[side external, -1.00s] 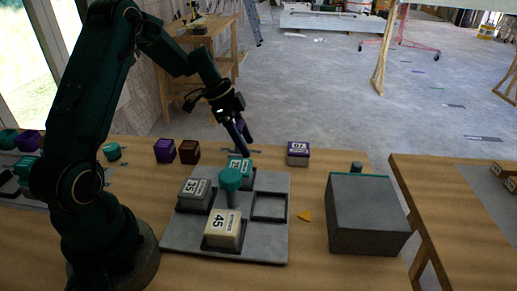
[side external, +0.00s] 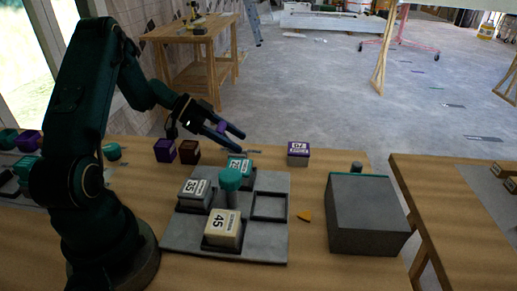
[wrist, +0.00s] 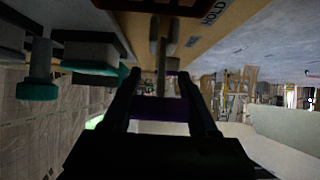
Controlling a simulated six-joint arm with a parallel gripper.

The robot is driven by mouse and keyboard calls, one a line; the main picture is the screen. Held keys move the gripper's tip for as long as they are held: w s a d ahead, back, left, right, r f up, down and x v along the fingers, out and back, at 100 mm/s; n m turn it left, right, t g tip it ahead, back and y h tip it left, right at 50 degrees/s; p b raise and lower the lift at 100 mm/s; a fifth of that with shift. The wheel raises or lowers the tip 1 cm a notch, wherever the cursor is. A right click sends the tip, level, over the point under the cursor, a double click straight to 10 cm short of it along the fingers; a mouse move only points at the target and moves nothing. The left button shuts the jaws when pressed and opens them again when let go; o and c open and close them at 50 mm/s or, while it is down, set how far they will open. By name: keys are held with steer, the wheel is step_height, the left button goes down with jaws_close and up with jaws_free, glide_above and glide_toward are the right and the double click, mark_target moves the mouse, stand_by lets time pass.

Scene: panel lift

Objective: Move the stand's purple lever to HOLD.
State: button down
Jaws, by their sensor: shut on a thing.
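My gripper (side external: 232,138) is above the back of the grey tray in the side view, tilted to point right and slightly down. It is shut on the purple lever (side external: 221,127), whose purple part shows between the fingers. In the wrist view the purple part (wrist: 160,128) lies across between my two fingers (wrist: 160,85), with a grey shaft beyond it. A HOLD label (wrist: 214,12) shows at the top of the wrist view, right of the fingers. The stand's base is mostly hidden behind the gripper and blocks.
The grey tray (side external: 272,238) holds several numbered blocks, a teal-topped knob (side external: 230,179) and an empty square slot (side external: 269,206). A purple-topped block (side external: 298,153) stands behind it. A large grey box (side external: 366,220) stands to the right. Purple and brown blocks stand at left.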

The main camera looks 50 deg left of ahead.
stand_by(0.3)
steer(key=shift+c, duration=0.8)
jaws_free()
steer(key=shift+v, duration=2.6)
